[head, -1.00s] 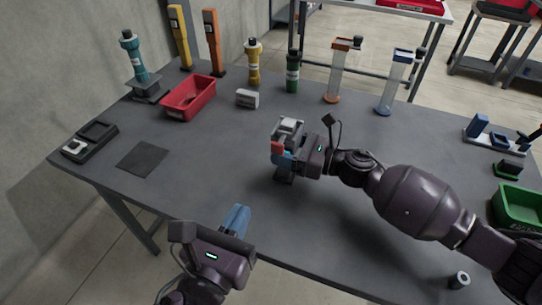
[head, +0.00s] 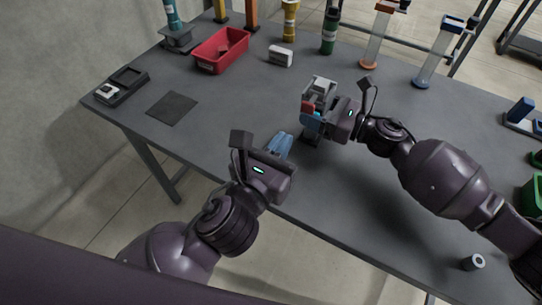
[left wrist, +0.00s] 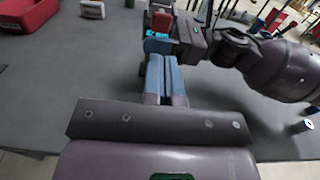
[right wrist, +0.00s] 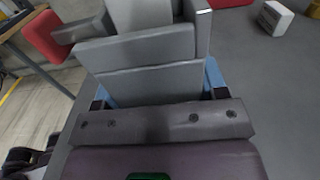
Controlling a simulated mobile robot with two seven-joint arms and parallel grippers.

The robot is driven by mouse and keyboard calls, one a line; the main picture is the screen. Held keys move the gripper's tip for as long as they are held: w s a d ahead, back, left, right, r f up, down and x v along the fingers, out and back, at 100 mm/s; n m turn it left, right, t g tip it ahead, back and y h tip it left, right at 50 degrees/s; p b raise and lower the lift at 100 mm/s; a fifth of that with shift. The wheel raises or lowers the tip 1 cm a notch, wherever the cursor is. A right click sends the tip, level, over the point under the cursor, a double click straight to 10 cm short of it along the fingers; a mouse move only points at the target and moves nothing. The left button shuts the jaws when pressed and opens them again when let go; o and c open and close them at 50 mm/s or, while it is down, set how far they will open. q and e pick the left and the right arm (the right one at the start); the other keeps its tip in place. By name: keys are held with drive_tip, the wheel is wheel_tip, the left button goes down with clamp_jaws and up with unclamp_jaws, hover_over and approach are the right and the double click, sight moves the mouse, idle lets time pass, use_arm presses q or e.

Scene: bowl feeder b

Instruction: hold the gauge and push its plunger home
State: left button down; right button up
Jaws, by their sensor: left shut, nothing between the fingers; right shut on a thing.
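The gauge (head: 321,86) is a grey block held above the table in my right gripper (head: 318,117). It fills much of the right wrist view (right wrist: 140,52), between the blue fingers. Its red plunger end (right wrist: 47,38) stands out to the left on a short grey stem. The red end also shows in the head view (head: 308,106) and the left wrist view (left wrist: 161,21). My left gripper (head: 287,137) is shut and empty, its blue fingers together. Its tips (left wrist: 165,62) point toward the gauge and my right gripper but appear apart from them.
A red tray (head: 203,65), a small white block (head: 280,56) and several upright tools stand at the back. A dark mat (head: 171,108) and a black fixture (head: 122,87) lie left. A small cylinder (head: 472,263) is near the front right. The table's left middle is clear.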

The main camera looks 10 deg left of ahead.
sight(305, 109)
use_arm(q)
drive_tip(key=x, duration=0.7)
drive_tip(key=shift+w+d, duration=0.15)
drive_tip(key=shift+w, duration=0.2)
drive_tip(key=shift+x, duration=0.95)
drive_tip(key=shift+w, duration=0.4)
use_arm(e)
drive_tip(key=shift+s, duration=0.1)
drive_tip(key=shift+s+a, duration=0.2)
use_arm(q)
drive_tip(key=v, duration=1.4)
drive_tip(key=shift+s, duration=0.15)
use_arm(e)
drive_tip(key=shift+w+d, duration=0.25)
drive_tip(key=shift+w, duration=0.05)
use_arm(q)
drive_tip(key=shift+d, duration=0.1)
use_arm(e)
drive_tip(key=o, duration=1.4)
drive_tip(key=shift+c, duration=0.2)
